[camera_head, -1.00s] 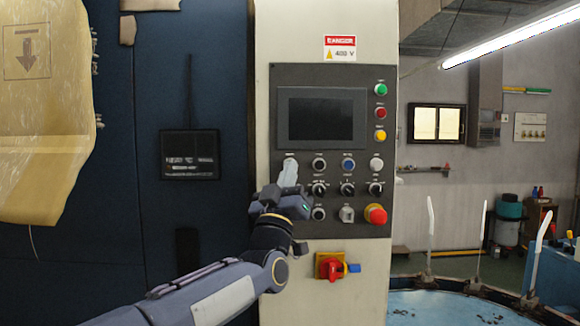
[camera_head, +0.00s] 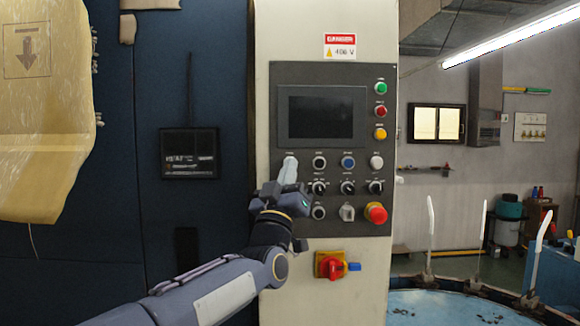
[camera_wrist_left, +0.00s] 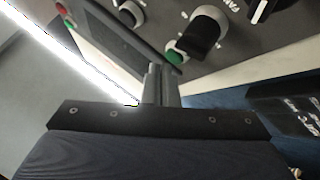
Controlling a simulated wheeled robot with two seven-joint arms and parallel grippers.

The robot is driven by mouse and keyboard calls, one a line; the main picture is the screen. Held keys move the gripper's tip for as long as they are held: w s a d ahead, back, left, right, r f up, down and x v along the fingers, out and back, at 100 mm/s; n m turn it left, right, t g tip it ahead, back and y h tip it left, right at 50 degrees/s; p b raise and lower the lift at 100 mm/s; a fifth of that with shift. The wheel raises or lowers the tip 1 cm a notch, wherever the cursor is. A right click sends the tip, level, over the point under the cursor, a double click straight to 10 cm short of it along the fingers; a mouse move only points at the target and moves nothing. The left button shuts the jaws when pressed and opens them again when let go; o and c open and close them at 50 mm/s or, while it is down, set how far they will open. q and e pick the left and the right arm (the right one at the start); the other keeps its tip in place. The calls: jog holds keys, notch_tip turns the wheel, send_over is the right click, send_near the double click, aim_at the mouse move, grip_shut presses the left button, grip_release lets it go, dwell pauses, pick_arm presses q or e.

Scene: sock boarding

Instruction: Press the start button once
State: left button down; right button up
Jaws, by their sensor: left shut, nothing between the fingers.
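The grey control panel (camera_head: 333,75) stands upright on a pale cabinet front. My left gripper (camera_head: 289,168) is shut and empty, its pale fingertips over the left end of the upper button row, below the screen. They hide the control behind them in the head view. In the left wrist view the shut fingers (camera_wrist_left: 163,80) point at the panel, close to a partly hidden green button (camera_wrist_left: 174,56). I cannot tell whether they touch it. Another green button (camera_head: 380,89) tops the column right of the screen. My right gripper is not in view.
Several buttons and knobs (camera_head: 347,187) crowd the panel close to the gripper. A red mushroom button (camera_head: 376,213) is at lower right. A red rotary switch (camera_head: 329,266) on a yellow plate sits below the panel. A round blue table (camera_head: 440,308) stands at lower right.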

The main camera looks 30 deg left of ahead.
pick_arm(q)
jog(key=shift+w+a, duration=0.3)
jog(key=shift+w, duration=0.15)
dwell(0.7)
dwell(0.4)
jog(key=shift+s+d+b, duration=0.45)
jog(key=shift+s+b, duration=0.25)
jog(key=shift+b, duration=0.05)
jog(key=shift+f, duration=0.1)
jog(key=shift+s+d+b, duration=0.4)
jog(key=shift+s+d, duration=0.05)
jog(key=shift+s, duration=0.25)
jog(key=shift+s+d+b, duration=0.35)
jog(key=shift+s+d, duration=0.05)
jog(key=shift+s, duration=0.35)
jog(key=shift+s+d+b, duration=0.4)
jog(key=shift+s+d, duration=0.05)
jog(key=shift+s, duration=0.25)
